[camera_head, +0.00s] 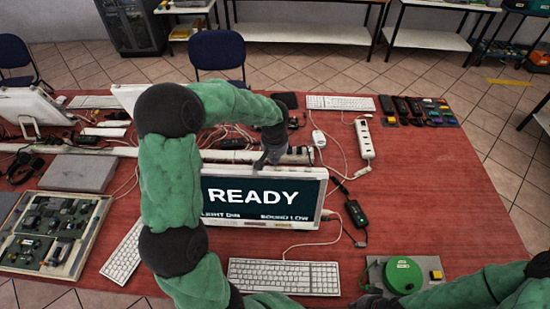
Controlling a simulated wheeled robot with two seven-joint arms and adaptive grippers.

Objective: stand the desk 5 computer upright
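A computer (310,214) with a white frame and a dark screen reading "READY" stands facing me in the middle of the red table. It looks upright or nearly so. My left arm arcs over in front of its left part and hides that side. My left gripper (268,158) points down at the computer's top edge. It looks close to or touching the edge; whether its fingers are open or shut is unclear. My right gripper (372,299) is low at the bottom edge, partly cut off, beside a green round reel (403,275).
A white keyboard (284,276) lies in front of the computer. A power strip (364,139), a black adapter (355,213) and loose cables lie to its right. Other computers (32,104) and a circuit board panel (52,234) are at left.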

